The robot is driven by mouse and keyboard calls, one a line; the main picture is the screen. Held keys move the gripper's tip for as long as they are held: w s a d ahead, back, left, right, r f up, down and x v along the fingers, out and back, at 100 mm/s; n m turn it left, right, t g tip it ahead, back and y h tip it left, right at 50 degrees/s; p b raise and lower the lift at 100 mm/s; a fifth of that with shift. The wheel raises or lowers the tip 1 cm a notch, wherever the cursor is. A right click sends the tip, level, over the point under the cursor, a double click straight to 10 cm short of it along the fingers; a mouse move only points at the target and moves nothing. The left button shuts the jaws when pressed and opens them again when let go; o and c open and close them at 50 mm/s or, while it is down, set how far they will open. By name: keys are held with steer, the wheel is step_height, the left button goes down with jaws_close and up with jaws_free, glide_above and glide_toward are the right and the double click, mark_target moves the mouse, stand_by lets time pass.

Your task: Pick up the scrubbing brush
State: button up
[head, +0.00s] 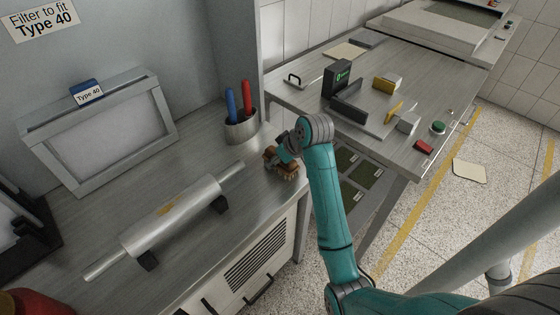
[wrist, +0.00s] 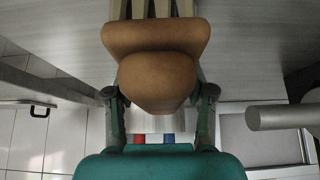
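The scrubbing brush (head: 285,168) has a brown wooden body and pale bristles. In the head view it is at the right end of the metal counter, partly hidden by my gripper (head: 284,151). In the wrist view the brush's rounded wooden grip (wrist: 157,82) fills the space between the two fingers of my gripper (wrist: 160,94), with a finger against each side. The bristles point to the top of that view. I cannot tell whether the bristles touch the counter.
A pen cup (head: 241,128) with a blue and a red pen stands just behind the brush. A metal roller (head: 172,213) lies on black supports to the left. A framed screen (head: 98,130) leans at the back. A steel table (head: 295,97) with small items stands to the right.

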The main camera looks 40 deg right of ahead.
steer(key=shift+c, duration=1.2)
steer(key=shift+r, duration=0.1)
step_height(320, 180, up, 10)
steer(key=shift+f, duration=0.1)
steer(key=o, duration=0.7)
steer(key=c, duration=0.5)
